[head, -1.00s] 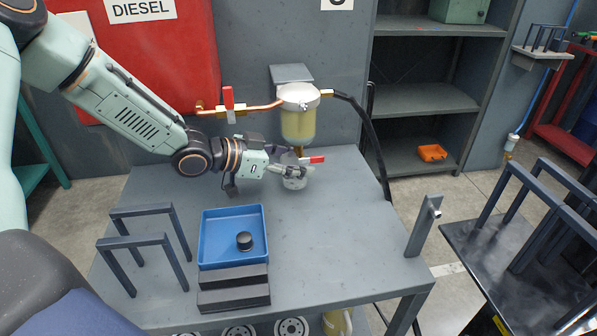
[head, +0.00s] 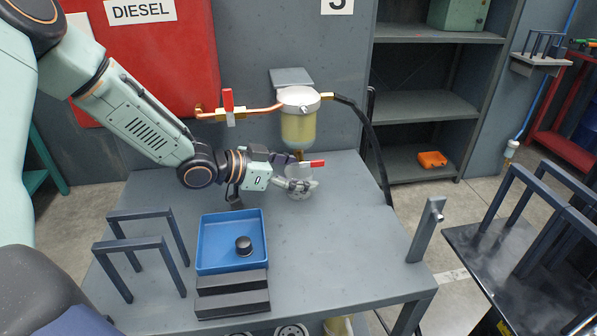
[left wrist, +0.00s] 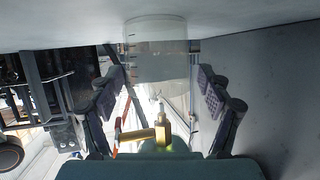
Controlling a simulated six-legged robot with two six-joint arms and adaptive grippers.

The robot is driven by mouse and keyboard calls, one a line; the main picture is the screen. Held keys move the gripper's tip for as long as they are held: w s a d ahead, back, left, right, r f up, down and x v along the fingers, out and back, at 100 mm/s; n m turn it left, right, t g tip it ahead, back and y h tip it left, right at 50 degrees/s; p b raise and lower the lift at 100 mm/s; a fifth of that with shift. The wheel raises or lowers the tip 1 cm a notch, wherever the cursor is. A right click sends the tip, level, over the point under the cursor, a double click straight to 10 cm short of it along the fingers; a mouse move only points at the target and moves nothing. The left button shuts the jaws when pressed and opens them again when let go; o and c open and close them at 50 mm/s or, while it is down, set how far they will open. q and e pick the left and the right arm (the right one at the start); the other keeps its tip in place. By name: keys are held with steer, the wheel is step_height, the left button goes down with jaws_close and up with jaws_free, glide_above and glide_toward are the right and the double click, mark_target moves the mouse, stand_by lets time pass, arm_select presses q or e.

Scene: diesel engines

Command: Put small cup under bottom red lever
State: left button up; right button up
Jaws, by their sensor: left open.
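The small clear cup (head: 301,173) stands upright on the workbench, below the filter bowl's bottom outlet and beside the bottom red lever (head: 316,163). In the left wrist view the cup (left wrist: 157,50) shows upside down at the top, ahead of the fingers. The brass valve (left wrist: 160,132) with its red lever (left wrist: 117,140) shows lower there. My left gripper (head: 298,186) is open at the cup in the head view. In the wrist view its two fingers (left wrist: 158,88) are spread wide to either side, with gaps to the cup. My right gripper is out of view.
The filter (head: 299,120) hangs above the cup, with an upper red lever (head: 228,99) on its copper pipe. A blue tray (head: 207,240) holding a black cap (head: 244,245) lies in front. Dark frames (head: 140,245) stand at left.

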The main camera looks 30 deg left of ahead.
arm_select(q)
steer(key=shift+d+r, duration=0.1)
steer(key=shift+r, duration=0.15)
steer(key=p+v, duration=0.3)
steer(key=v, duration=0.1)
steer(key=shift+r, duration=0.15)
steer(key=shift+p+v, duration=0.8)
steer(key=shift+p, duration=0.05)
steer(key=p+v, duration=0.6)
steer(key=p, duration=0.2)
